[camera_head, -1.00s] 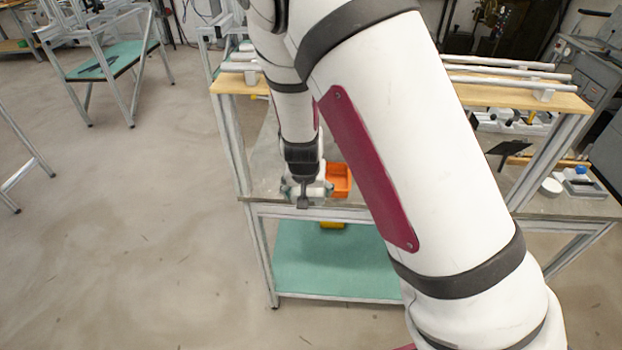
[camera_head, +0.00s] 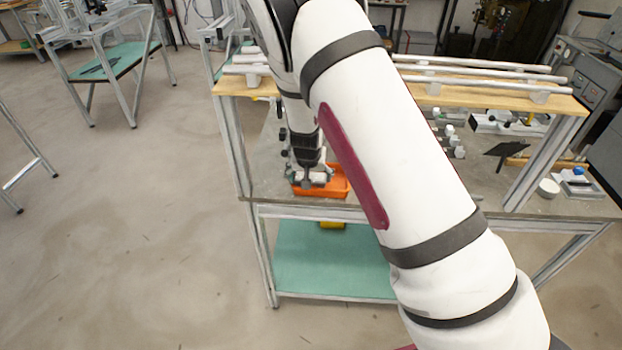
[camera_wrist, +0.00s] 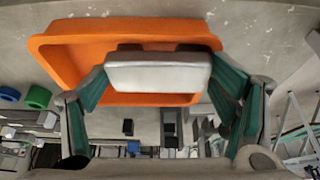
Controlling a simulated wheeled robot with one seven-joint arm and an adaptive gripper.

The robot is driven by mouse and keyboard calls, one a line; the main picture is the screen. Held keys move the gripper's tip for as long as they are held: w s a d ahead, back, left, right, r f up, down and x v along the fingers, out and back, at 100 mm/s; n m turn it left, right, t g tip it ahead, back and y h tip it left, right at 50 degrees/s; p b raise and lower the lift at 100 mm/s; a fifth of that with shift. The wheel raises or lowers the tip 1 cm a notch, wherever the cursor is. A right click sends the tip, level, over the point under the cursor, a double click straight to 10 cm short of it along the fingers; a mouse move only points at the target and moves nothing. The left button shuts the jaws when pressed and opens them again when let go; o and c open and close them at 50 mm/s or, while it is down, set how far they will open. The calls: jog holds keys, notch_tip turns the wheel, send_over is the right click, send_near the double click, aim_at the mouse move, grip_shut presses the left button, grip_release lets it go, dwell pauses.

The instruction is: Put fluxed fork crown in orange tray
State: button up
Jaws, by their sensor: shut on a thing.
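The orange tray (camera_head: 340,184) sits on the grey bench top near its front edge. It also fills much of the upper wrist view (camera_wrist: 60,60). My gripper (camera_head: 311,182) is over the tray in the head view. In the wrist view, its teal-padded fingers (camera_wrist: 157,76) are shut on a silver-grey block, the fork crown (camera_wrist: 158,73), with two dark parts along its far edge. The fork crown lies in front of the tray's interior in that view. Whether it touches the tray floor I cannot tell.
A wooden shelf (camera_head: 460,94) with metal tubes (camera_head: 480,78) runs above the bench. A white round container (camera_head: 549,188) and a small device (camera_head: 578,184) stand at the bench's right. My arm hides the bench's middle.

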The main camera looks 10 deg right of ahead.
jog(key=o, duration=1.5)
jog(key=shift+s+d+f, duration=0.15)
jog(key=shift+s+f, duration=0.2)
jog(key=shift+f, duration=0.4)
jog(key=shift+r, duration=0.15)
jog(key=shift+r, duration=0.3)
jog(key=v, duration=1.2)
jog(key=shift+w, duration=0.25)
